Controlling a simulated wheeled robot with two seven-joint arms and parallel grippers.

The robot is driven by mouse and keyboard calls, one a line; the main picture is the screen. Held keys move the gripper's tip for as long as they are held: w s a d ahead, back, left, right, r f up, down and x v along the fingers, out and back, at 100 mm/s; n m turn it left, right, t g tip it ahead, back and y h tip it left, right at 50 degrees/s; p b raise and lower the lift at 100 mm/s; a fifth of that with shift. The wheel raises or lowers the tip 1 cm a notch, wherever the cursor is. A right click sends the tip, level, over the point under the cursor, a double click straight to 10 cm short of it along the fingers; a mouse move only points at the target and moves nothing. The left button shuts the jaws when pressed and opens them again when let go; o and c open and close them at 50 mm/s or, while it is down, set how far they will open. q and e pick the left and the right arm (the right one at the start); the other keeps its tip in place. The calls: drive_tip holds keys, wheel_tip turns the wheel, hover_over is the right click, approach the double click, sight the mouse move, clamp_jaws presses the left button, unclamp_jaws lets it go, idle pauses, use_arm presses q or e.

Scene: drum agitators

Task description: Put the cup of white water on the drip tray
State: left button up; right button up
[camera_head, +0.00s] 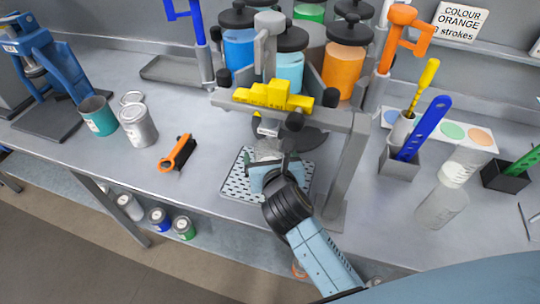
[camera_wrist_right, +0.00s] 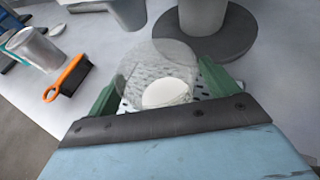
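The clear cup of white water (camera_wrist_right: 158,72) stands between the green fingers of my right gripper (camera_wrist_right: 160,88) in the right wrist view, with a white disc of liquid showing low in it. In the head view my right gripper (camera_head: 272,170) is over the perforated drip tray (camera_head: 236,185), under the grey stand. The cup (camera_head: 268,150) is partly hidden by the gripper there. The fingers look shut on the cup's sides. The cup is above the tray; whether its base touches the tray I cannot tell. My left gripper is not in view.
The grey stand with a yellow block (camera_head: 272,96) rises around the tray, its post (camera_head: 345,170) close on the right.

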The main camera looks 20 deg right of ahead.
drive_tip(key=shift+r, duration=0.1)
drive_tip(key=shift+s+r, duration=0.15)
drive_tip(key=v, duration=1.1)
drive_tip(key=shift+s, duration=0.3)
